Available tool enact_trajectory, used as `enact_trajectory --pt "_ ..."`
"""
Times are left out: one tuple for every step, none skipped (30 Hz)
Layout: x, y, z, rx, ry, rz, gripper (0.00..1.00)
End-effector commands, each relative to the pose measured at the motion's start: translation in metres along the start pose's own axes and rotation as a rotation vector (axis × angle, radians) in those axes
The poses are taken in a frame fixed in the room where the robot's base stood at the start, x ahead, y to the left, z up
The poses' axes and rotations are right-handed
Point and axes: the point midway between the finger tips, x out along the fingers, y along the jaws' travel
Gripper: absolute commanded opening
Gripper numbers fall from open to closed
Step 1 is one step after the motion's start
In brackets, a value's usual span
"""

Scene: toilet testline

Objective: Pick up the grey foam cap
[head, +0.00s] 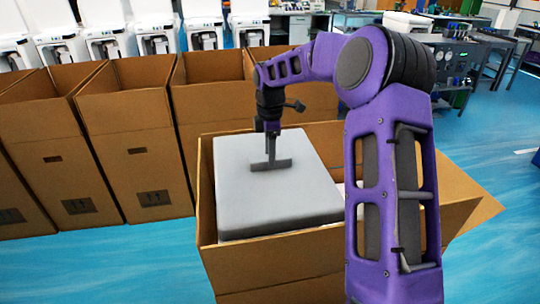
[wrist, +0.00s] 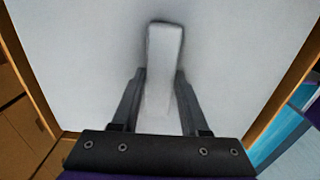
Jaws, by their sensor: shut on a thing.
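The grey foam cap (head: 275,195) is a thick square slab with a raised bar-shaped grip (head: 270,164) on its top. It sits in the mouth of an open cardboard box (head: 290,258). In the head view my gripper (head: 271,155) reaches down from above onto the raised grip. In the wrist view the cap (wrist: 235,60) fills most of the picture, and my gripper (wrist: 162,85) has a finger on each side of the pale grip (wrist: 164,45). The fingers are shut on it. The cap's right side is partly hidden behind my arm in the head view.
Several open cardboard boxes (head: 140,140) stand in a row on the left, close to the cap's box. White toilet units (head: 115,35) line the back. Workbenches (head: 490,45) stand at the back right. Blue floor (head: 485,150) is clear on the right.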

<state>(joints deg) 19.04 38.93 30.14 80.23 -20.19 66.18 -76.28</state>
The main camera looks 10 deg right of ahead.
Motion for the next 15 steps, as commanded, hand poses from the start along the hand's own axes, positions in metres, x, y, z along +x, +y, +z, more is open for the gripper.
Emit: enact_trajectory --pt "-0.013 0.0 0.0 0.0 0.0 0.001 0.0" --pt "-0.012 0.001 0.0 0.0 -0.001 0.003 0.0" --pt "-0.017 0.001 0.0 0.001 -0.001 0.003 0.0" --pt "-0.02 0.001 0.0 0.001 -0.001 0.003 0.0" --pt "-0.024 0.001 0.0 0.001 0.0 0.003 0.0" --pt "-0.028 0.001 0.0 0.001 0.0 0.002 0.0" --pt "-0.032 0.0 0.0 0.001 0.0 0.001 0.0" --pt "-0.035 0.001 0.0 0.001 0.0 0.002 0.0" --pt "-0.04 0.001 0.0 0.001 0.0 0.004 0.0" --pt "-0.044 0.001 0.0 0.001 0.0 0.003 0.0" --pt "-0.047 0.001 0.0 0.001 -0.001 0.003 0.0" --pt "-0.052 0.001 0.0 0.0 -0.001 0.003 0.0" --pt "-0.055 0.001 0.0 0.0 0.0 0.003 0.0" --pt "-0.059 0.001 0.0 0.0 -0.001 0.003 0.0" --pt "-0.064 0.001 0.0 0.001 0.0 0.003 0.0"
